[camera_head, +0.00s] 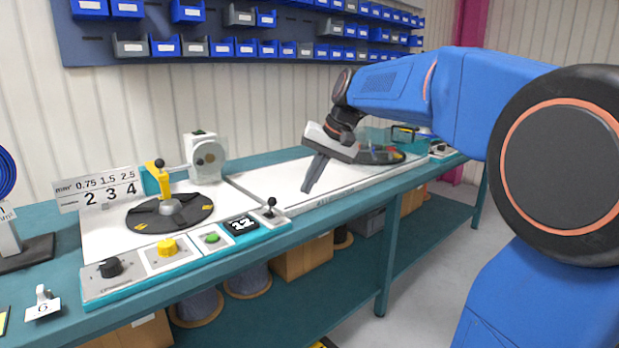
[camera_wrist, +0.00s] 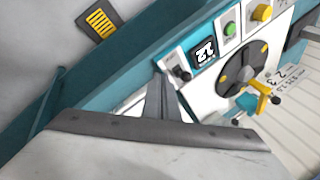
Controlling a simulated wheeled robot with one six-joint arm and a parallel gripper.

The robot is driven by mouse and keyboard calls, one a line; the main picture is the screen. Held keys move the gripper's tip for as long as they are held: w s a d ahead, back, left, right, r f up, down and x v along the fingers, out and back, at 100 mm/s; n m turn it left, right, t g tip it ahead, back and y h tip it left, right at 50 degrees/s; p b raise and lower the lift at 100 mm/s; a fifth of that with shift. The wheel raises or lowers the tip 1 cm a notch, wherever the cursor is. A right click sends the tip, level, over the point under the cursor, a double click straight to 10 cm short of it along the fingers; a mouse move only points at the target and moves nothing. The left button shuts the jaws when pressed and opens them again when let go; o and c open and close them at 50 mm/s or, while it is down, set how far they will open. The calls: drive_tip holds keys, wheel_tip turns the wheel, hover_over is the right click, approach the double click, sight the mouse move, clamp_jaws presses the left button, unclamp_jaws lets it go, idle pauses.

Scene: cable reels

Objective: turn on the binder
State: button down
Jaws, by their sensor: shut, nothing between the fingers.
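A white and teal bench machine (camera_head: 100,230) stands at the left of the bench. I cannot tell which part is the binder. My gripper (camera_head: 307,190) is shut and empty, above the white surface right of the lever. In the wrist view, my fingers (camera_wrist: 159,78) point toward the lever (camera_wrist: 180,74) and green button (camera_wrist: 230,28), apart from them.
A grey round-faced unit (camera_head: 208,158) stands behind the plate. More equipment (camera_head: 405,135) is behind my arm on the right. Blue and grey bins (camera_head: 220,46) hang on the wall. Boxes (camera_head: 300,258) and reels sit on the shelf below. The white surface (camera_head: 275,180) is largely clear.

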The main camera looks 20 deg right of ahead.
sight(272, 202)
drive_tip(key=shift+w+a+f, duration=1.1)
drive_tip(key=shift+a+f, duration=0.1)
drive_tip(key=shift+a, duration=0.05)
drive_tip(key=shift+w+a+f, duration=1.05)
drive_tip(key=shift+a+f, duration=0.15)
drive_tip(key=shift+a, duration=0.05)
drive_tip(key=shift+w+a+r+g, duration=0.1)
drive_tip(key=shift+w+r+g, duration=0.1)
drive_tip(key=shift+g, duration=0.2)
